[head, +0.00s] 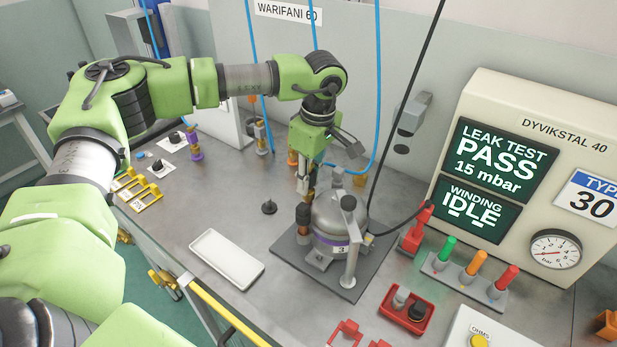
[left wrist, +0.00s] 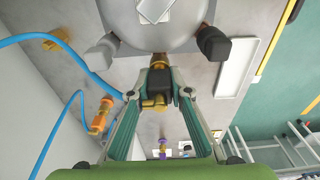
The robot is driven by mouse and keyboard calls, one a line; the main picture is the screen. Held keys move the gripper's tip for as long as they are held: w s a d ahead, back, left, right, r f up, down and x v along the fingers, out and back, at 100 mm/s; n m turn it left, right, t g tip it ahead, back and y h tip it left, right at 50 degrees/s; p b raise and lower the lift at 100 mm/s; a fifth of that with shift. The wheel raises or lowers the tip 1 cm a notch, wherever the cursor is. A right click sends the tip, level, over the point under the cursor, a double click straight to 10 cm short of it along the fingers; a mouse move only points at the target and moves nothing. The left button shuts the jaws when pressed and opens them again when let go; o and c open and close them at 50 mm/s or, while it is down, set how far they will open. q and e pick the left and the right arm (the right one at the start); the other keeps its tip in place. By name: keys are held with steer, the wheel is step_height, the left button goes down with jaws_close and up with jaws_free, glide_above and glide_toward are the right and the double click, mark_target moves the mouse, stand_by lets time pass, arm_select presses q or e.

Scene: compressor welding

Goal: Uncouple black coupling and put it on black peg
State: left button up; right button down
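The compressor (head: 333,222), a grey dome with a purple band and a label "3", stands on a dark plate. The black coupling (head: 303,213) is upright at its left side, with brass-brown parts below. My left gripper (head: 308,187) points down over it. In the left wrist view, the fingers of my left gripper (left wrist: 160,93) flank the black coupling (left wrist: 160,80) and appear to touch both sides. A brass tube (left wrist: 160,60) runs between it and the compressor. My right gripper is out of view.
A white tray (head: 227,259) lies front left of the compressor. A red tray (head: 406,310) and a rack with green, orange and red handles (head: 473,270) stand to the right. Blue hoses (head: 378,90) hang behind. Yellow holders (head: 138,190) lie at left.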

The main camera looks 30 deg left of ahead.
arm_select(q)
jaws_close()
steer(key=shift+r, duration=0.2)
steer(key=shift+r+p, duration=1.45)
steer(key=shift+r, duration=0.65)
